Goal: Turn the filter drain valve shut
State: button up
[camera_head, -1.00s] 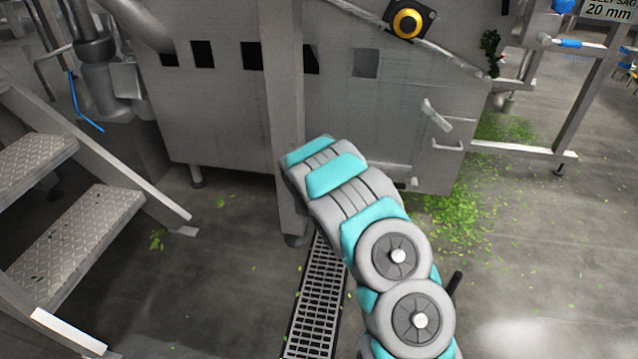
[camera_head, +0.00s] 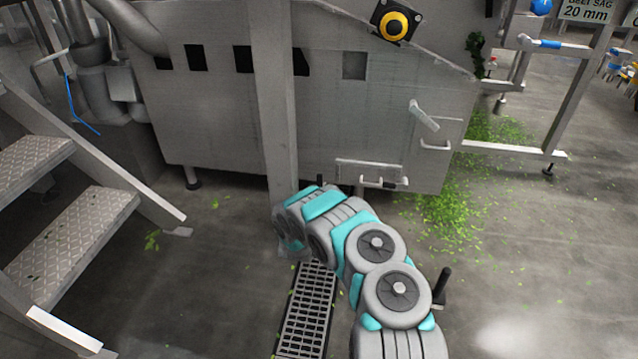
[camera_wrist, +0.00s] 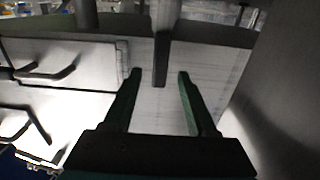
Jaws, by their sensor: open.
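In the wrist view my gripper (camera_wrist: 160,76) is open, its two dark green fingers spread with a gap between them. A dark upright bar (camera_wrist: 161,62) comes down from the top of that view into the gap, apart from both fingers; it looks like a lever, but I cannot tell for certain that it is the filter drain valve. In the head view my arm bends down in front of the grey tank (camera_head: 225,130), and my gripper is hidden behind it. No drain valve can be clearly made out there.
A steel post (camera_head: 278,110) stands close to my arm. A floor grate (camera_head: 305,315) lies below. Metal steps (camera_head: 75,235) are at left. The tank has a grey lever (camera_head: 424,116) and a low panel handle (camera_head: 378,183). Floor at right is open, with scattered leaves (camera_head: 455,210).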

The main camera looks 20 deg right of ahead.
aim_at(319, 182)
jog(key=shift+b+x, duration=0.4)
jog(key=shift+x, duration=2.1)
jog(key=shift+c, duration=0.4)
grip_shut()
